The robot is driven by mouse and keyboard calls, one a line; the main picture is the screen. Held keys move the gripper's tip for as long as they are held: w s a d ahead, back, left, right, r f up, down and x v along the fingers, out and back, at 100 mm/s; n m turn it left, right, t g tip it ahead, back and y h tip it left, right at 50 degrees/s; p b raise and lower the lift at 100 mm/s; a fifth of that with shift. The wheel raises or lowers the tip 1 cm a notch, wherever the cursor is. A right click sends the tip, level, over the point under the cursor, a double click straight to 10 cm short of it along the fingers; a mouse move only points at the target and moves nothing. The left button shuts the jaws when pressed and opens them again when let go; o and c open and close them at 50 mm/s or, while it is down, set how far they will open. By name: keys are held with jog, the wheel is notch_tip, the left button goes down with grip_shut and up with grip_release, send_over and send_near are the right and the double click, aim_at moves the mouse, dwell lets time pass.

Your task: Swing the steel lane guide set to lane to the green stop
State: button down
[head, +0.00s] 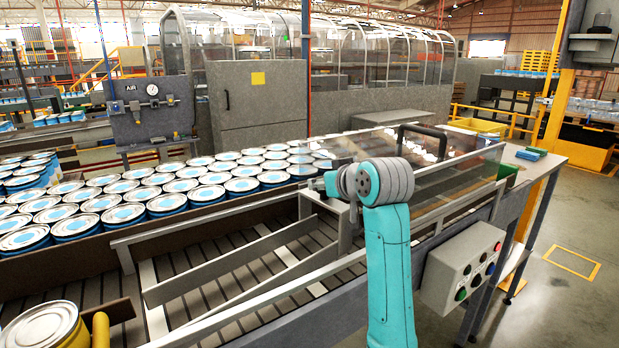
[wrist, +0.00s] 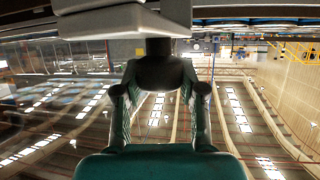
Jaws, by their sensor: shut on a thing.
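The steel lane guide (head: 230,262) is a pale grey bar slanting across the slatted conveyor bed in the head view. A bracket-like steel part stands at its far end, close to my wrist.
Many blue-sided cans (head: 165,203) crowd the conveyor on the left. A clear panel (head: 455,165) with a dark handle stands behind my wrist. A button box (head: 461,268) hangs on the near side. A yellow can (head: 45,327) is at lower left. The slatted bed has bare room.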

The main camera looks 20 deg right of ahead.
aim_at(343, 209)
jog(key=s, duration=0.2)
jog(key=s+d+m+h, duration=0.1)
jog(key=s, duration=0.1)
jog(key=s+d+h, duration=0.1)
jog(key=shift+s+d+f+m, duration=0.1)
jog(key=shift+s+d+m, duration=0.05)
jog(key=shift+s+m, duration=0.25)
jog(key=c, duration=0.6)
grip_release()
jog(key=shift+s, duration=0.1)
jog(key=shift+c, duration=0.2)
jog(key=v, duration=1.2)
jog(key=shift+f, duration=0.1)
